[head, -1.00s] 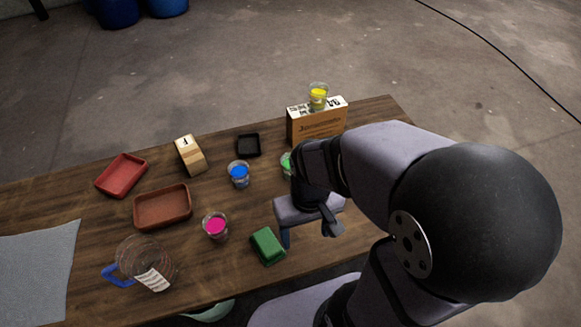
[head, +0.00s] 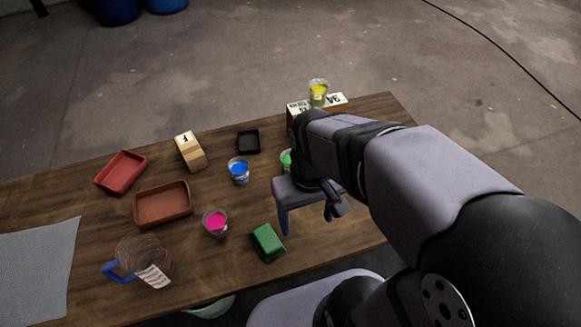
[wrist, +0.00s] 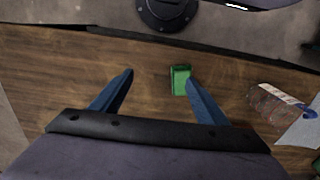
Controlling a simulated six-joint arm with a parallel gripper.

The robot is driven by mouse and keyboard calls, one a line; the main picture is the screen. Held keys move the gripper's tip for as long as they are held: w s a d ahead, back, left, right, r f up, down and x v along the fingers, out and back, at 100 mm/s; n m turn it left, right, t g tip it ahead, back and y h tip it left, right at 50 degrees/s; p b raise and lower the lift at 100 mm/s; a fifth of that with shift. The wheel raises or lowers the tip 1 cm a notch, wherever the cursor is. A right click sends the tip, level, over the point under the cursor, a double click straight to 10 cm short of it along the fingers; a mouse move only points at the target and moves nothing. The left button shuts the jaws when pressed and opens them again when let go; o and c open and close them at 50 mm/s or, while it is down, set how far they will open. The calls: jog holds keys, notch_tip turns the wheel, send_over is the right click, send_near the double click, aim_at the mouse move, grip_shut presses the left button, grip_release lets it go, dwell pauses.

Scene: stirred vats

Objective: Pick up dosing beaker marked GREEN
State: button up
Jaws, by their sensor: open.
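The beaker with green contents (head: 286,160) stands on the table, partly hidden behind my arm in the head view. Its marking cannot be read. My gripper (head: 306,226) is open and empty, to the front right of that beaker and above the table. The green beaker is not seen in the wrist view.
Blue (head: 238,171) and pink (head: 215,223) beakers stand left of my gripper. A yellow beaker (head: 318,93) stands on a box (head: 297,112). A jug (head: 145,260) and trays (head: 162,204) are further left.

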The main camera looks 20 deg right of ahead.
jog(key=n+t+h+b, duration=0.4)
jog(key=n+h, duration=0.9)
jog(key=n, duration=0.9)
send_over(283, 162)
notch_tip(283, 162, down, 2)
jog(key=shift+t, duration=0.3)
notch_tip(283, 162, down, 12)
jog(key=shift+a+f+p, duration=0.1)
jog(key=shift+f+p, duration=0.15)
jog(key=shift+p, duration=0.2)
jog(key=shift+f, duration=0.65)
jog(key=shift+p+x, duration=1.4)
jog(key=shift+x, duration=1.6)
jog(key=shift+w+d+f, duration=0.2)
jog(key=shift+d+f, duration=0.15)
jog(key=shift+d, duration=0.2)
